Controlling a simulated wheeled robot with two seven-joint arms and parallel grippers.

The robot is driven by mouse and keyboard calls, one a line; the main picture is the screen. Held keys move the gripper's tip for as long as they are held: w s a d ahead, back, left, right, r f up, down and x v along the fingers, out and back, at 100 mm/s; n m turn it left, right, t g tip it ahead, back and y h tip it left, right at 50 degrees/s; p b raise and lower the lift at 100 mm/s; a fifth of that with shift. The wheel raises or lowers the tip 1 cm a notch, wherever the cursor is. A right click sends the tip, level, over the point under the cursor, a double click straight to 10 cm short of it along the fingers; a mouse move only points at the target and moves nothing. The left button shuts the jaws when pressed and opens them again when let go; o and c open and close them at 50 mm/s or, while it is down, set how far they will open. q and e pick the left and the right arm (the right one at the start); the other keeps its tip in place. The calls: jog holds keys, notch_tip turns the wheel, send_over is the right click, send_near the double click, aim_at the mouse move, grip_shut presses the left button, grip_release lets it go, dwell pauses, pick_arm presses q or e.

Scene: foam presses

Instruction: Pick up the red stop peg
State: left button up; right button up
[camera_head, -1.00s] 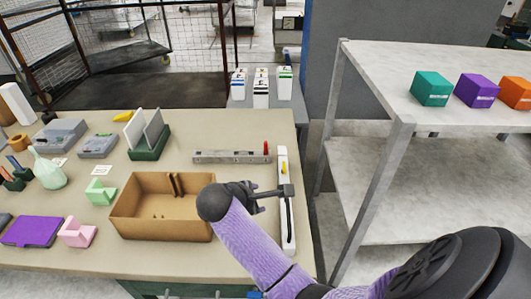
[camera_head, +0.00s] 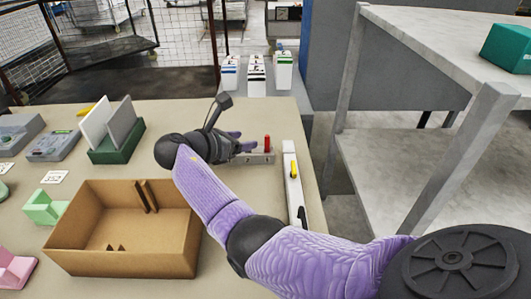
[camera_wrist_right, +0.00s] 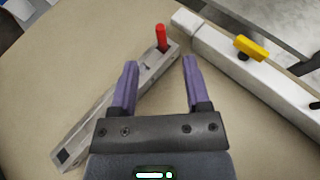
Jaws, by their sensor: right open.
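The red stop peg (camera_head: 267,143) stands upright at the right end of a grey metal rail (camera_head: 262,158) on the table. In the right wrist view the red stop peg (camera_wrist_right: 161,37) stands at the rail's far end, ahead of my fingertips and roughly between their lines. My right gripper (camera_wrist_right: 158,65) is open and empty, its two purple fingers above the grey rail (camera_wrist_right: 95,122). In the head view my right gripper (camera_head: 236,142) is just left of the peg and hides most of the rail. My left gripper is not in view.
A white rail (camera_head: 292,188) with a yellow peg (camera_head: 293,170) lies close to the right, near the table edge. A cardboard box (camera_head: 120,262) sits at the front left. A green holder with panels (camera_head: 115,149) stands behind it. A metal shelf (camera_head: 380,165) is to the right.

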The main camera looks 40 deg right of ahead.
aim_at(263, 153)
jog(key=b+x, duration=0.1)
jog(key=x, duration=0.2)
jog(key=f+b+x, duration=0.1)
jog(key=x, duration=0.3)
jog(key=shift+b, duration=0.3)
jog(key=shift+d, duration=0.25)
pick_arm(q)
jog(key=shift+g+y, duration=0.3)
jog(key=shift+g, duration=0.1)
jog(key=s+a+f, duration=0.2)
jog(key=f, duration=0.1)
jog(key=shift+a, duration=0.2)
pick_arm(e)
jog(key=shift+r, duration=0.1)
grip_shut()
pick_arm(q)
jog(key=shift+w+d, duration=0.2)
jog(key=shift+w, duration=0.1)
